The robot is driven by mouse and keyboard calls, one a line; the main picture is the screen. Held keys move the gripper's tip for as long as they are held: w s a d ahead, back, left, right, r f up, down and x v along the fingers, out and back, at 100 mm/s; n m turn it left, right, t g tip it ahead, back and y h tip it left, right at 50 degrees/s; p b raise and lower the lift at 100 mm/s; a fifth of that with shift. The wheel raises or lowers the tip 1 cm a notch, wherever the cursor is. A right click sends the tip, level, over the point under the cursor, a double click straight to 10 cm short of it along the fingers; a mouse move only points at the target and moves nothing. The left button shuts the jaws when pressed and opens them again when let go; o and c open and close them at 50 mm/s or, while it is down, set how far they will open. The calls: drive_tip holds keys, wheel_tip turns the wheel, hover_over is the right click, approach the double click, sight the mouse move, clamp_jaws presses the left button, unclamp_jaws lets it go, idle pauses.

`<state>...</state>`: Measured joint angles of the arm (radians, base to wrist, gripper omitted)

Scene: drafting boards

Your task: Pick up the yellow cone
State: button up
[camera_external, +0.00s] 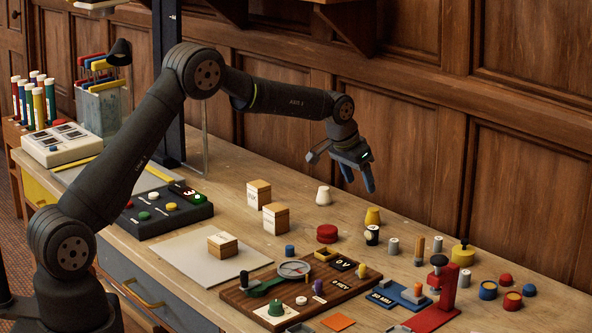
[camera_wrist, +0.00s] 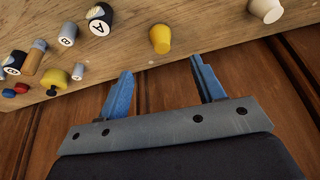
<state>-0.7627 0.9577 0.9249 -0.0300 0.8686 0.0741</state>
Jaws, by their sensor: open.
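The yellow cone (camera_external: 373,216) stands upright on the wooden table near its back edge, in the external view. It has a flat top and stands just behind a black cylinder with a pale top. In the wrist view the yellow cone (camera_wrist: 161,38) is at the top middle, ahead of the fingertips and between their lines. My gripper (camera_external: 359,186) hangs above the back of the table with blue fingers, a little left of the cone and higher. In the wrist view my gripper (camera_wrist: 161,80) is open, with nothing between its fingers.
A white cone (camera_external: 323,195) stands left of the yellow one. The black cylinder (camera_external: 371,235) and a grey cylinder (camera_external: 393,246) stand close in front and to the right. A red disc (camera_external: 327,234) lies to the left. The wooden wall panel (camera_external: 410,180) rises behind the table.

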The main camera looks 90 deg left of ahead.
sight(370, 211)
drive_tip(key=x, duration=1.2)
drive_tip(key=shift+c, duration=0.4)
drive_tip(key=c, duration=1)
